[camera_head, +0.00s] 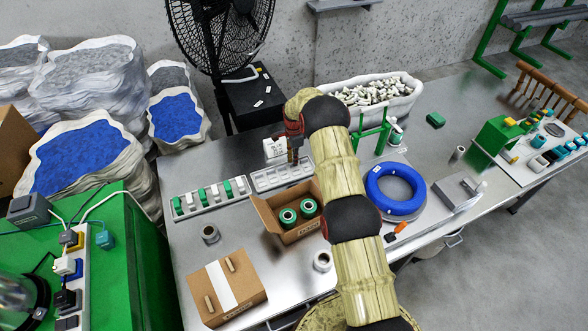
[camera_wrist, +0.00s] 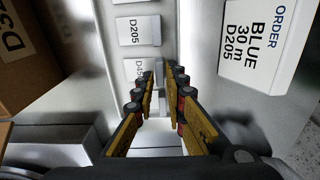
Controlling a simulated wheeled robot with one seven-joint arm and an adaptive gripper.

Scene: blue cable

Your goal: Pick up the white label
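White labels lie in a pale tray (camera_head: 262,184) on the metal table. In the wrist view, a white label marked D205 (camera_wrist: 138,30) lies flat at top centre-left. Another white label (camera_wrist: 134,69) below it is partly hidden by my fingers. My gripper (camera_head: 293,156) points down over the back of the tray; in the wrist view its two fingers (camera_wrist: 165,75) are apart with nothing seen held between them. A white order card reading BLUE 30 m D205 (camera_wrist: 262,45) stands right of the fingers; it also shows in the head view (camera_head: 275,147).
An open cardboard box (camera_head: 268,217) with green spools stands in front of the tray. A second tray (camera_head: 180,208) with green and white pieces is left. A blue cable coil (camera_head: 396,209) lies right of my arm.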

